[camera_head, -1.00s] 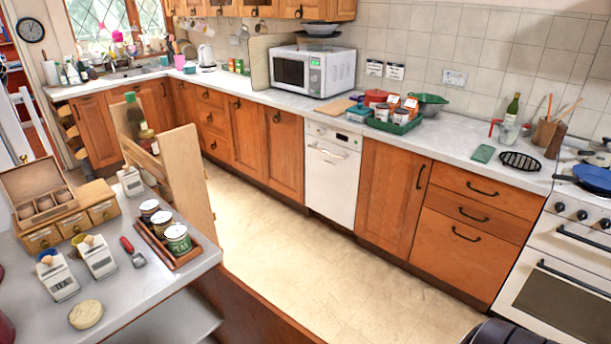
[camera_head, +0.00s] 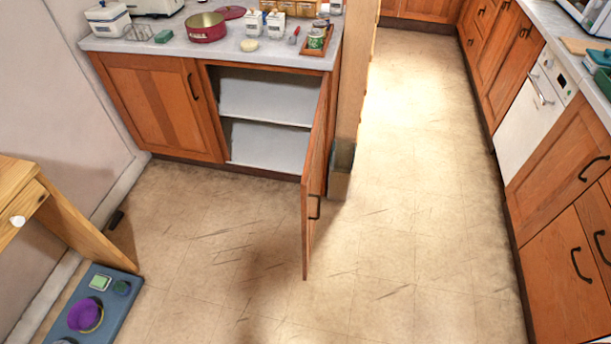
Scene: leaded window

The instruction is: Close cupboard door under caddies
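The cupboard door (camera_head: 316,180) is wooden with a dark handle near its free edge. It stands wide open, sticking out toward me from the right side of the cupboard (camera_head: 265,128). The cupboard's inside shows pale shelves and looks empty. The caddies (camera_head: 264,25) are small white boxes on the worktop above it, beside a wooden tray with tins (camera_head: 316,40). Neither of my grippers is in view.
A closed cupboard door (camera_head: 155,105) is left of the open one. A wooden post or panel (camera_head: 355,90) stands just right of it. A blue mat with bowls (camera_head: 92,310) and a wooden table (camera_head: 30,200) are at left. The floor ahead is clear.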

